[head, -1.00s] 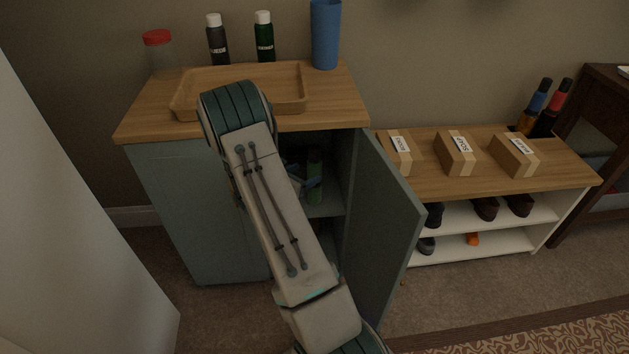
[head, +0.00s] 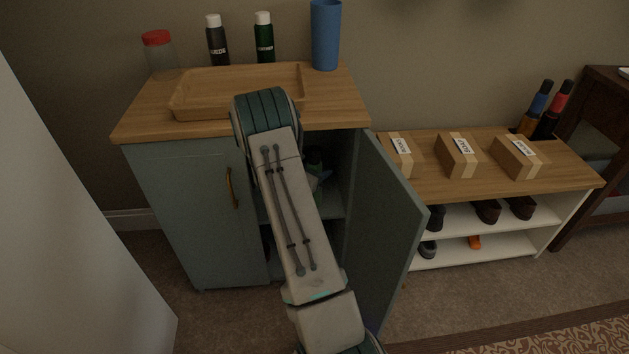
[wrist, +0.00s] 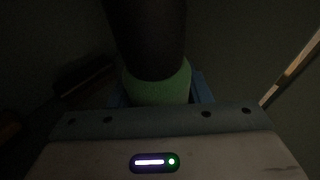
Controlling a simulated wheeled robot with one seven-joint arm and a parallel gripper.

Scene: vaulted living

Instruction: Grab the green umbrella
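A dark cylinder with a green lower part, which looks like the green umbrella (wrist: 160,85), stands close in front of my gripper in the wrist view. Blue finger parts of my gripper (wrist: 160,100) show on both sides of the green part, which lies between them. Whether they press on it cannot be made out. In the head view a green and dark thing (head: 315,156) shows inside the open cabinet (head: 190,210), partly hidden behind my arm. My fingers are mostly hidden there.
The open cabinet door (head: 385,230) stands to the right of my arm. A wooden tray (head: 185,108), a red-lidded jar (head: 160,55), two bottles and a blue cup (head: 325,35) stand on top. A shoe bench (head: 480,185) with several boxes is further right.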

